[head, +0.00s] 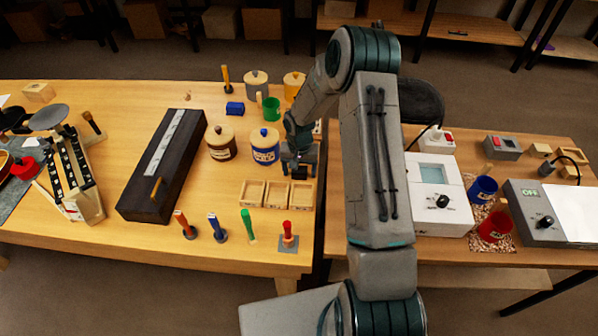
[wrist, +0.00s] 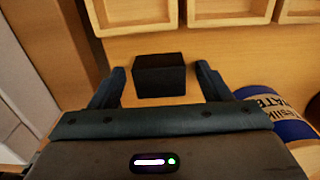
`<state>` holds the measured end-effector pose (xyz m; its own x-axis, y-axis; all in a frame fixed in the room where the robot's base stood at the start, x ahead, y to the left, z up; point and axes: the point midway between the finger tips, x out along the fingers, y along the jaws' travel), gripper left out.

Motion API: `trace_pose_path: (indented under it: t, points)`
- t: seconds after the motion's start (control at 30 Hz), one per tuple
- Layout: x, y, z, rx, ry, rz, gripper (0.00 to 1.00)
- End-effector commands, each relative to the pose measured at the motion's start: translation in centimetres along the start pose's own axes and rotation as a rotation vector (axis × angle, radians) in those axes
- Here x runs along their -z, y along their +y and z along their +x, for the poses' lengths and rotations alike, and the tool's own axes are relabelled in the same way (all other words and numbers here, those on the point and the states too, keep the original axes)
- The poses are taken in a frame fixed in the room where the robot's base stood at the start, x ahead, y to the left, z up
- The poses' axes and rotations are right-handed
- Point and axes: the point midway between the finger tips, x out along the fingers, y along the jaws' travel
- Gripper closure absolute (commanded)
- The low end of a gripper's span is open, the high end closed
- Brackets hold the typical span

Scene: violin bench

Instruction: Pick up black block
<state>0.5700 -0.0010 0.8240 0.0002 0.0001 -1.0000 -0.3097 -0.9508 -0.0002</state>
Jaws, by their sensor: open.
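The black block (wrist: 160,76) sits on the wooden table in the wrist view. It lies between the tips of my gripper (wrist: 161,84), with the left finger close to its side and a somewhat wider gap at the right finger. My gripper is open and I see no clear grip on the block. In the head view my gripper (head: 298,172) points down at the table, right of the blue-labelled jar and behind the small wooden trays. The block cannot be told apart from the dark gripper there.
Wooden trays (head: 252,193) stand just in front of my gripper. The blue-labelled jar (head: 265,153) stands close on its left, and it also shows in the wrist view (wrist: 268,106). The table's right edge is close. A green mug (head: 271,109) stands behind.

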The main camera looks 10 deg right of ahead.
Motion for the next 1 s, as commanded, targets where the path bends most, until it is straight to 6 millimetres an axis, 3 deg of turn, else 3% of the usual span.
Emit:
trace_pose_path:
  t: [0.07, 0.23, 0.27, 0.73, 1.0]
  points:
    - [0.0, 0.0, 0.0, 0.0, 0.0, 0.0, 0.29]
    - [0.0, 0.0, 0.0, 0.0, 0.0, 0.0, 0.74]
    - [0.0, 0.0, 0.0, 0.0, 0.0, 0.0, 0.78]
    - [0.1, 0.0, -0.7, 0.0, 0.002, -0.001, 0.78]
    - [0.1, 0.0, -3.8, 0.001, 0.005, -0.001, 0.78]
